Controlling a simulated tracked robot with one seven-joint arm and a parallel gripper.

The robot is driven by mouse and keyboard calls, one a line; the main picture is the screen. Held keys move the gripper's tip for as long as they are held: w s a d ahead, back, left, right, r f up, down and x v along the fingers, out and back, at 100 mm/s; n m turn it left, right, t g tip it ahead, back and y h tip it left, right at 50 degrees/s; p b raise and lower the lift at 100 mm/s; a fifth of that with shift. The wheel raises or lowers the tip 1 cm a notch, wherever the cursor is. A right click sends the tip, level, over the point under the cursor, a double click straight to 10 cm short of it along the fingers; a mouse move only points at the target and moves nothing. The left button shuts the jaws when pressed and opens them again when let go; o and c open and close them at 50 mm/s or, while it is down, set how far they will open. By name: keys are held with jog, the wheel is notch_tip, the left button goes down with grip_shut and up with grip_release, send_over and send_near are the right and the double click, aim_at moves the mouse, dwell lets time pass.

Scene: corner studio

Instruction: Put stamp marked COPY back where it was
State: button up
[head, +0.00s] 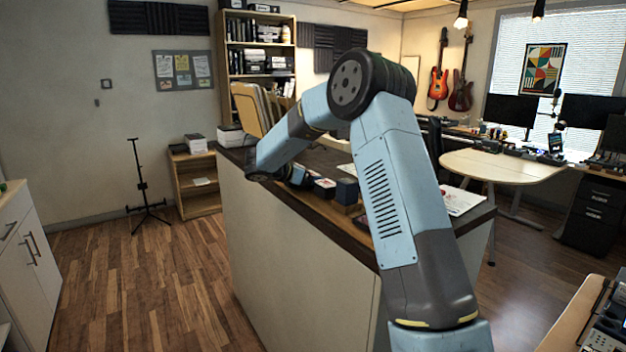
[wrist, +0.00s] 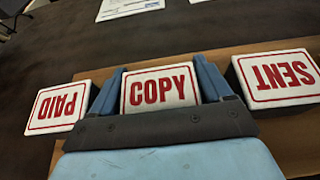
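In the wrist view, the stamp marked COPY (wrist: 160,88) has a white face with red letters and a red border. It sits between the two blue fingers of my gripper (wrist: 163,85), which press close on both its sides with no gap visible. The stamp marked PAID (wrist: 58,108) is to its left and the stamp marked SENT (wrist: 278,78) to its right, both with letters upside down in this view. They are at a brown wooden board (wrist: 295,140). The COPY stamp's underside is hidden, so I cannot tell whether it touches the board.
In the head view, my arm reaches over a dark-topped counter (head: 300,262), with small blocks (head: 347,190) near my gripper, labels unreadable. Papers (head: 462,200) lie on the right of the counter. File folders (head: 250,108) stand at its far end.

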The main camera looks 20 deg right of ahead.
jog(key=o, duration=0.3)
